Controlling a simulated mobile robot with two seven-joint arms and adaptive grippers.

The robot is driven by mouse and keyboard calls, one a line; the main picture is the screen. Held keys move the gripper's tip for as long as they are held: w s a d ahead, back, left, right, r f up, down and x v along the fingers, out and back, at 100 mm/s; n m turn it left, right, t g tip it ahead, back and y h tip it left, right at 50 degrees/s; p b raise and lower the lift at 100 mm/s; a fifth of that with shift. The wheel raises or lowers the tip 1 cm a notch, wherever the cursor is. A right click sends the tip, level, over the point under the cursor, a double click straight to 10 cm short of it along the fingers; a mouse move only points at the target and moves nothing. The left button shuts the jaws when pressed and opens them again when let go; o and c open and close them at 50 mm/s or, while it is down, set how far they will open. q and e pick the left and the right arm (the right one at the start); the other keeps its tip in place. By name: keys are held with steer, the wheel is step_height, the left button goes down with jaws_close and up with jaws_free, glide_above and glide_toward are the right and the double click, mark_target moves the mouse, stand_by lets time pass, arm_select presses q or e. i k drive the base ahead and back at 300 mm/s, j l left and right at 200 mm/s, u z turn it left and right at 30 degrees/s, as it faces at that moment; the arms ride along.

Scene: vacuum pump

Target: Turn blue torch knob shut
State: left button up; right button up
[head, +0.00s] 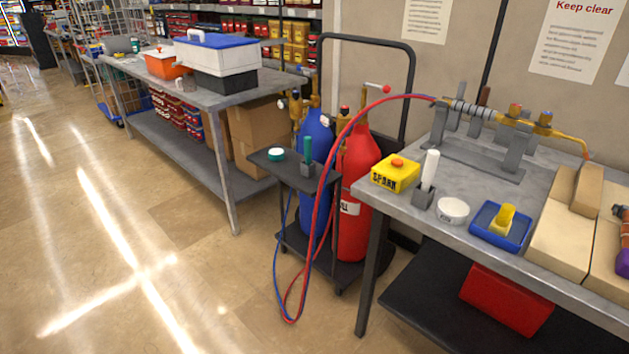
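A torch (475,110) lies across a grey stand (462,155) at the back of the right metal bench. Red and blue hoses (330,190) run to its left end. Its brass tip (580,146) bends down at the right. Two small orange-topped fittings (515,110) and (545,117) stand up from its body. I cannot clearly make out a blue knob on it, nor how far any knob is turned. Neither of my grippers is in view.
The metal bench (395,202) also holds a yellow box (395,174), a white tub (453,211), a blue tray (487,233) and tan blocks (560,232). Blue (313,145) and red (358,165) cylinders stand on a cart to its left. The floor at left is clear.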

mark_target(545, 117)
steer(key=j+z, duration=0.1)
steer(key=z, duration=1.3)
